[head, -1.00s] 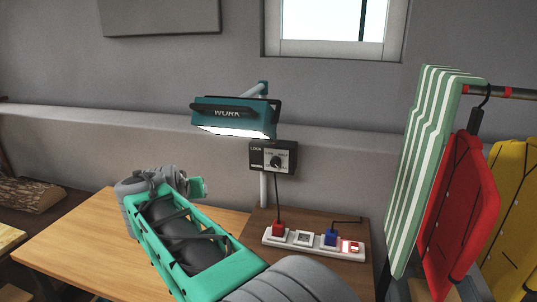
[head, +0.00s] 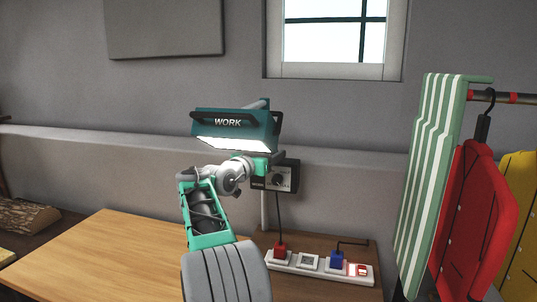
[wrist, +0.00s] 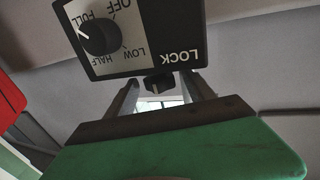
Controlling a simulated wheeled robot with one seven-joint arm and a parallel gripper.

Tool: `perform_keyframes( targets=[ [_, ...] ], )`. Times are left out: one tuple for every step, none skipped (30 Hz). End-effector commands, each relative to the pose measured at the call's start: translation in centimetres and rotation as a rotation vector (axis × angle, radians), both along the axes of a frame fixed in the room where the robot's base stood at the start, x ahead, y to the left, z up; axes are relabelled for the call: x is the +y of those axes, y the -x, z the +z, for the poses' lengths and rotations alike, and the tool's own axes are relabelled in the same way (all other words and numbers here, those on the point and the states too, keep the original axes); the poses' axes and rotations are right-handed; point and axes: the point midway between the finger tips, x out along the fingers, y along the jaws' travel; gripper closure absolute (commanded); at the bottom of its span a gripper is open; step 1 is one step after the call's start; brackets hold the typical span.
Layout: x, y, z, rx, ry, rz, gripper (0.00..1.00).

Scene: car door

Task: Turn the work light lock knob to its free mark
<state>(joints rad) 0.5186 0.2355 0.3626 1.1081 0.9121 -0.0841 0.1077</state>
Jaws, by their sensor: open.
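The work light (head: 232,128) hangs on its pole with its lamp lit. Below it is the black control box (head: 285,178), partly hidden by my gripper (head: 268,163) at its upper left. The wrist view shows the box (wrist: 165,35) upside down, with the dial (wrist: 100,35) marked OFF, FULL, HALF, LOW and the word LOCK. A small black knob (wrist: 158,83) sits at the box's edge near LOCK. My gripper (wrist: 160,85) is open, with a finger on each side of that knob; I cannot tell if they touch it. No free mark is legible.
A power strip (head: 318,269) with red and blue plugs lies on the dark tabletop below, with a cable rising to the box. A wooden table (head: 110,250) is clear at left. Striped, red and yellow panels (head: 475,215) hang on a rail at right.

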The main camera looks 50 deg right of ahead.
Motion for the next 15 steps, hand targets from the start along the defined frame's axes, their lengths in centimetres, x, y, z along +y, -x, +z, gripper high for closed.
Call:
perform_keyframes(
  targets=[
    [0.02,-0.01,-0.02,0.0,0.0,0.0,0.38],
    [0.02,-0.01,-0.03,0.0,0.0,0.0,0.38],
    [0.03,-0.01,-0.04,0.0,0.0,0.0,0.38],
    [0.03,-0.01,-0.04,0.0,-0.001,0.0,0.38],
    [0.04,0.0,-0.04,0.0,-0.001,0.0,0.41],
    [0.04,0.01,-0.05,0.001,-0.001,0.0,0.44],
    [0.04,0.01,-0.05,0.001,-0.001,0.0,0.47],
    [0.04,0.01,-0.06,0.001,-0.001,0.0,0.49],
    [0.05,0.01,-0.06,0.001,-0.001,0.0,0.52],
    [0.05,0.01,-0.06,0.001,-0.001,0.0,0.55],
    [0.05,0.01,-0.06,0.001,-0.001,0.0,0.57],
    [0.05,0.01,-0.06,0.001,-0.001,0.0,0.61],
    [0.05,0.01,-0.06,0.001,-0.001,0.0,0.63],
    [0.05,0.01,-0.06,0.001,-0.001,0.0,0.65],
    [0.06,0.01,-0.06,0.001,-0.001,0.0,0.69]
  ],
)
